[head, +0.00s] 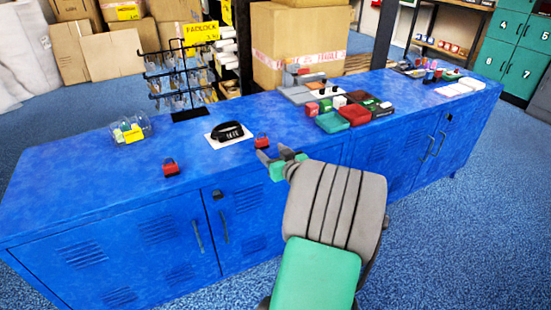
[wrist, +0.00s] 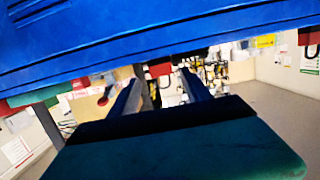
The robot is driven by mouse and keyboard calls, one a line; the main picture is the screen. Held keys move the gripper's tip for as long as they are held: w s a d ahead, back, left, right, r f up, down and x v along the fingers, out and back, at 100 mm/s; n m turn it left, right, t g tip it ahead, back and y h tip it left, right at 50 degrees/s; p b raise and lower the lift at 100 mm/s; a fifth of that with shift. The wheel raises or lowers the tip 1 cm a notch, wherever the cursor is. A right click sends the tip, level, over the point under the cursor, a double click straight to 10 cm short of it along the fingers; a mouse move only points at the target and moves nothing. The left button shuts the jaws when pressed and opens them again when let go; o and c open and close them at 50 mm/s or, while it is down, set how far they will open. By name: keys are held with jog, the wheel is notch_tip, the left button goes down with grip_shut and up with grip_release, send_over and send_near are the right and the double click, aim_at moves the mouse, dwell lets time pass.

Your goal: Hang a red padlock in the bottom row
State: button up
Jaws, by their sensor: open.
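A red padlock (head: 171,168) stands near the front edge of the blue cabinet top, at the left. A second red padlock (head: 262,142) stands further right, close beyond my gripper (head: 277,155). My gripper is open and empty near the cabinet's front edge. In the wrist view my gripper (wrist: 160,92) shows its two fingers apart, with a red shape (wrist: 160,69), probably the nearer padlock, between and beyond them. A black wire rack (head: 190,114) with several rows of hooks and hanging packets stands at the back left, beside a yellow PADLOCK sign (head: 201,33). Its bottom-row contents are too small to tell.
A black device on a white card (head: 217,141) lies between rack and padlocks. A clear container with a yellow label (head: 130,132) lies at left. Red and green trays (head: 354,114) and boxes crowd the cabinet to the right. The blue top (head: 80,175) is clear at front left.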

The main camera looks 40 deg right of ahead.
aim_at(263, 144)
jog(key=b+x, duration=0.1)
jog(key=x, duration=0.5)
jog(key=shift+s+a+f+b, duration=0.1)
jog(key=shift+f+b, duration=0.1)
jog(key=shift+b, duration=0.15)
jog(key=shift+w, duration=0.5)
jog(key=shift+d+b, duration=0.25)
jog(key=shift+b, duration=0.2)
jog(key=shift+c, duration=0.3)
jog(key=c, duration=1)
jog(key=shift+r, duration=0.1)
jog(key=shift+r, duration=0.1)
jog(key=shift+s+a+r+p, duration=0.1)
jog(key=shift+r+p, duration=0.15)
jog(key=shift+r, duration=0.2)
jog(key=shift+s+r+p, duration=0.15)
jog(key=shift+r+p, duration=0.05)
jog(key=shift+r, duration=0.25)
